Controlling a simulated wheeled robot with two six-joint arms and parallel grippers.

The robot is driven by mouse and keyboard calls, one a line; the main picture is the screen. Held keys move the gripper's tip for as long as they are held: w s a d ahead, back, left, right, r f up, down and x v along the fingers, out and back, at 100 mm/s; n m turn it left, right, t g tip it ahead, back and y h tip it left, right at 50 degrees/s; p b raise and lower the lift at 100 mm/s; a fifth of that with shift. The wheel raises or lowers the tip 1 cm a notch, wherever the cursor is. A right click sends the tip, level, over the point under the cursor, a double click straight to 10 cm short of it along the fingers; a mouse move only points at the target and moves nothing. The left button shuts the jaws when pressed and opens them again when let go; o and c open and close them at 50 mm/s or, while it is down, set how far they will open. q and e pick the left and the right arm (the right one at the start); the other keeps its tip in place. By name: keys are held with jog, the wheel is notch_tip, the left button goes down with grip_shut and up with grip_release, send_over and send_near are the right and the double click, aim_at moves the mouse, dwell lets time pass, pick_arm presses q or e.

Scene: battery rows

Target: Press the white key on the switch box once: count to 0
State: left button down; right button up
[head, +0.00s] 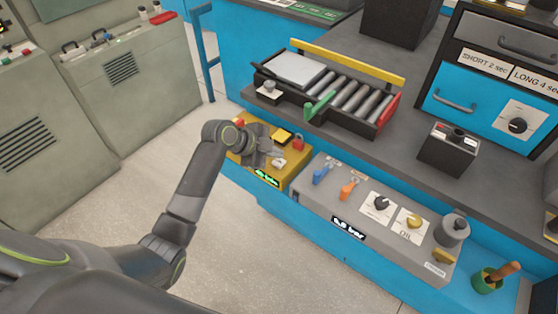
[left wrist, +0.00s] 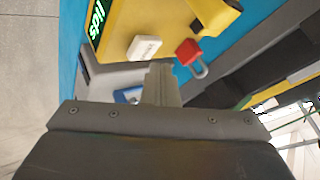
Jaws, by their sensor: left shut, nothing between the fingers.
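The yellow switch box (head: 245,159) stands at the front edge of the blue bench, with a lit green display (head: 267,179) on its front face. Its white key (head: 279,163) is on the top, close to the front; it also shows in the left wrist view (left wrist: 143,47). My left gripper (head: 271,156) is shut and empty, over the box beside the white key. In the left wrist view its fingers (left wrist: 163,82) point toward the box, just short of the key in the picture. I cannot tell if they touch it. My right gripper is not in view.
A red padlock (head: 298,143) and a raised yellow part (head: 282,134) sit beside the key on the box. A grey panel (head: 318,205) with levers and knobs adjoins on the right. A roller tray (head: 330,92) stands behind. Floor at left front is clear.

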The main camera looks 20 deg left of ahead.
aim_at(275, 162)
pick_arm(q)
jog(key=shift+f, duration=0.15)
jog(key=shift+f, duration=0.3)
jog(key=shift+f+b, duration=0.45)
jog(key=shift+b, duration=0.1)
dwell(0.7)
jog(key=shift+r, duration=0.15)
jog(key=shift+r+p, duration=0.75)
notch_tip(275, 162, up, 5)
jog(key=p, duration=0.4)
jog(key=shift+f, duration=0.1)
dwell(0.7)
